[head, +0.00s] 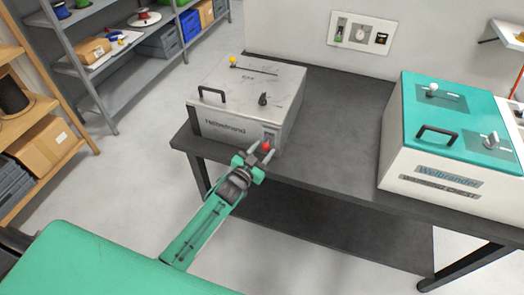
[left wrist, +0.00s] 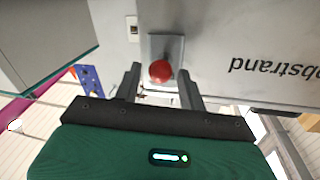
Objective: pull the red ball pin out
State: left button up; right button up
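The red ball pin (head: 266,147) sits on a small plate at the lower right of the front face of the grey box (head: 226,128). Only its round red head shows. My left gripper (head: 262,153) reaches up to the box front, with its fingers around the ball. In the left wrist view the red ball (left wrist: 160,71) lies between the two separated fingers of my left gripper (left wrist: 160,82), with a gap on each side. The gripper is open and I see no contact with the ball. My right gripper is in neither view.
The grey box stands on a dark table (head: 335,120). It has a black handle (head: 212,95), a black knob (head: 263,99) and a yellow knob (head: 233,60) on top. A teal-topped box (head: 450,130) stands on the right. The tabletop between them is clear.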

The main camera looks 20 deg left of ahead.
aim_at(265, 150)
pick_arm(q)
grip_shut()
jog(key=shift+d+p+v, duration=0.2)
jog(key=shift+p+v, duration=0.15)
jog(key=shift+v, duration=0.5)
jog(key=shift+d+p+v, duration=0.2)
jog(key=shift+p+v, duration=0.1)
jog(key=shift+v, duration=0.55)
jog(key=shift+f, duration=0.1)
jog(key=shift+o, duration=1.3)
grip_release()
jog(key=shift+s+a, duration=0.1)
jog(key=shift+s, duration=0.25)
jog(key=b+v, duration=0.3)
jog(key=v, duration=1)
jog(key=shift+s, duration=0.15)
jog(key=shift+a, duration=0.15)
